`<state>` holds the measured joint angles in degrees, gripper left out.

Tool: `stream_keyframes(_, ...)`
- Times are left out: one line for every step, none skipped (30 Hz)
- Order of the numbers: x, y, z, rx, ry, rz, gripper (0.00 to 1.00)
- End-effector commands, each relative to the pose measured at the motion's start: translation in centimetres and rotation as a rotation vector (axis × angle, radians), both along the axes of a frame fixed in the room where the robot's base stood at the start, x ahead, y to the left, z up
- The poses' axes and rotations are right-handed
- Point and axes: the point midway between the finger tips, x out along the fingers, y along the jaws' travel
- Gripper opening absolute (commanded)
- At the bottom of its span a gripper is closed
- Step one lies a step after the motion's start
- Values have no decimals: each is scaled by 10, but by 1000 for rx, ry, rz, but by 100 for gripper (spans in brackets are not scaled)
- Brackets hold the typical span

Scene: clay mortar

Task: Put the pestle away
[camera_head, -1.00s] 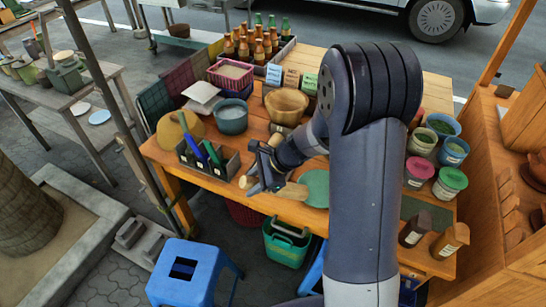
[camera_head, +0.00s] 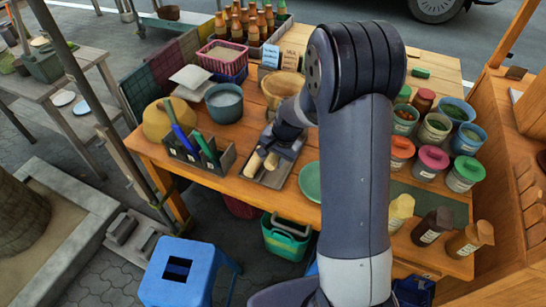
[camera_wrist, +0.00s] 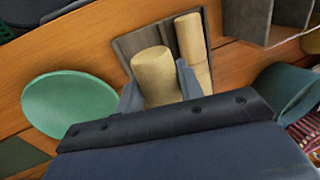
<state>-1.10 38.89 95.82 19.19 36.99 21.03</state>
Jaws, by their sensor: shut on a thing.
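My gripper (camera_head: 282,150) is shut on a tan wooden pestle (camera_wrist: 154,76), which also shows in the head view (camera_head: 271,160). The held pestle is over or in a shallow dark grey tray (camera_wrist: 130,45); whether it touches the bottom I cannot tell. A second tan cylinder (camera_wrist: 191,50) lies along the tray beside it, on the side away from the green plate. This second cylinder also shows in the head view (camera_head: 254,163). My fingers stand on either side of the held pestle, and its lower part is hidden behind my gripper in the wrist view.
A green plate (camera_head: 308,183) is right of the tray. A grey box with pens (camera_head: 190,158) stands to its left. A wooden bowl (camera_head: 273,92) and a blue-grey pot (camera_head: 224,104) are behind. Several jars (camera_head: 432,160) stand right of my arm.

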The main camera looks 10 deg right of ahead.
Motion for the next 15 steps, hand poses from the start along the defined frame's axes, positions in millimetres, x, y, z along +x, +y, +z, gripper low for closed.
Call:
stream_keyframes(0, 0, -7, 0, 0, 0, 0)
stream_keyframes(0, 0, -10, 0, 0, 0, 0)
stream_keyframes(0, 0, -13, 0, 0, -1, 0)
stream_keyframes(0, 0, -16, 1, 1, -1, 0)
stream_keyframes(0, 0, -19, 1, 1, -1, 0)
stream_keyframes(0, 0, -24, 0, 0, -1, 0)
stream_keyframes(0, 0, -27, 0, 0, -1, 0)
stream_keyframes(0, 0, -30, 0, 0, -2, 0)
stream_keyframes(0, 0, -34, 0, 0, -2, 0)
stream_keyframes(0, 0, -37, 0, 0, -2, 0)
stream_keyframes(0, 0, -40, 0, 0, -2, 0)
stream_keyframes(0, 0, -45, 1, -1, -2, 0)
stream_keyframes(0, 0, -48, 1, -1, -2, 0)
stream_keyframes(0, 0, -50, 1, -1, -2, 0)
stream_keyframes(0, 0, -53, 1, -1, -2, 0)
